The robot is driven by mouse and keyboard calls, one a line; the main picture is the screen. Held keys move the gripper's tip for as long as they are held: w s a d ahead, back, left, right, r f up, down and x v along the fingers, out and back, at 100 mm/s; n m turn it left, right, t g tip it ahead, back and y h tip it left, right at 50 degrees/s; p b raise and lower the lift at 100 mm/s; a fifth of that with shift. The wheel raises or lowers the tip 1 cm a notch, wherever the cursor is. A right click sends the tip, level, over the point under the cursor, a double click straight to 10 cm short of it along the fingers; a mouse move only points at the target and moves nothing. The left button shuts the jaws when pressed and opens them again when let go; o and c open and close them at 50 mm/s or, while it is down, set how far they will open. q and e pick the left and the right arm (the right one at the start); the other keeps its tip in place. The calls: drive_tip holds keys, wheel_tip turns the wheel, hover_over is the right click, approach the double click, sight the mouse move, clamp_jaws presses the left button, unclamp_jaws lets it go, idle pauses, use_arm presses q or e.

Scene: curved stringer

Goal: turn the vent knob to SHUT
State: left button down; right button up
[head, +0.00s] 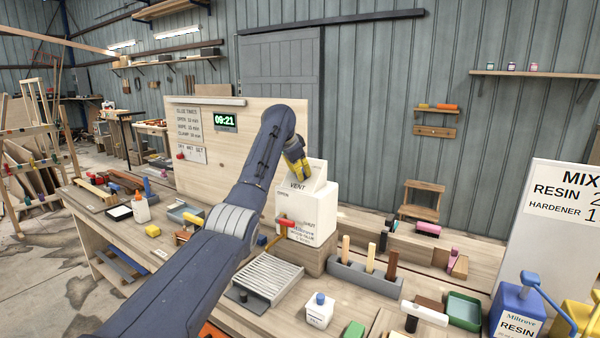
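The white vent box (318,207) stands on a wooden block right of the middle in the head view. Its front reads VENT, with OPEN at its upper left and SHUT at its lower right. A small red handle (284,222) shows at the lower left of the box front. I cannot tell whether it is the knob or which mark it points to. My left gripper (298,168) has yellow parts and is at the top of the box, overlapping its sloped upper part. Contact and finger opening are unclear. My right gripper is not in view.
A slatted grey tray (267,277) lies in front of the box. A grey holder (366,278) with upright wooden handles stands to its right. A white bottle (319,310) and a green tray (463,310) are nearer the front. A wooden board (240,150) rises behind my arm.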

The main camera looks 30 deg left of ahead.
use_arm(q)
drive_tip(key=n, duration=0.4)
drive_tip(key=shift+f+h, duration=0.1)
drive_tip(key=shift+h, duration=0.3)
drive_tip(key=shift+f+n+h, duration=0.1)
drive_tip(key=shift+n+h, duration=0.3)
drive_tip(key=shift+n, duration=1.4)
drive_tip(key=c, duration=1)
unclamp_jaws()
drive_tip(key=shift+r, duration=0.2)
drive_tip(key=v, duration=1.2)
drive_tip(key=shift+f, duration=0.15)
drive_tip(key=shift+s, duration=0.1)
